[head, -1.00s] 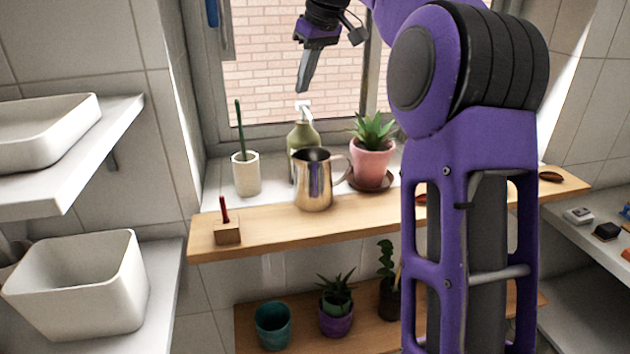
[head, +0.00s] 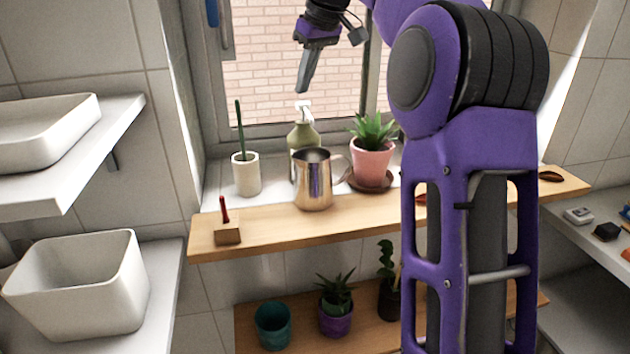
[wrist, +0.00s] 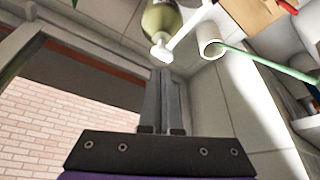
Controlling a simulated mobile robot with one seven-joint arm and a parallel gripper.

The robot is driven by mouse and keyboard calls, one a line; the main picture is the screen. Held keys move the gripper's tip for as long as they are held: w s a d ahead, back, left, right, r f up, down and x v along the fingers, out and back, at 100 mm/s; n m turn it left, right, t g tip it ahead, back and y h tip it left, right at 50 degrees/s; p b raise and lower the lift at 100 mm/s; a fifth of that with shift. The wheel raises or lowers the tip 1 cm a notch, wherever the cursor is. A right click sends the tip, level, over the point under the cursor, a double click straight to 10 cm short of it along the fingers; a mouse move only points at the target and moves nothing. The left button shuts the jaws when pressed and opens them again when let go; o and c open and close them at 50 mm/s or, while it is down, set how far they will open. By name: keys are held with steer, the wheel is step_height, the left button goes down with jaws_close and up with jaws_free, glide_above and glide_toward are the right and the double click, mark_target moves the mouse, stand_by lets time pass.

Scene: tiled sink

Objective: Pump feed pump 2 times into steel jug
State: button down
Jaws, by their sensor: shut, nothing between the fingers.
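The feed pump is a green bottle (head: 303,135) with a white pump head (head: 303,107), standing on the windowsill behind the jug. The steel jug (head: 313,182) stands upright on the wooden shelf in front of it and hides the bottle's lower part. My gripper (head: 303,90) is shut and empty, pointing down just above the pump head, with a small apparent gap. In the wrist view the shut fingers (wrist: 163,72) end near the white pump head (wrist: 161,52). The green bottle (wrist: 160,20) also shows there, partly cut off by the top edge. I cannot see inside the jug.
A white cup with a green stick (head: 246,174) stands left of the jug. A pink potted plant (head: 372,160) stands close on the right. The window is behind.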

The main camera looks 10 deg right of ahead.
mark_target(303, 101)
steer(key=shift+f, duration=0.15)
steer(key=shift+f+b, duration=1.15)
steer(key=shift+f, duration=0.4)
steer(key=shift+r, duration=0.1)
steer(key=shift+r+p, duration=1.6)
steer(key=shift+p, duration=0.35)
steer(key=shift+f, duration=0.15)
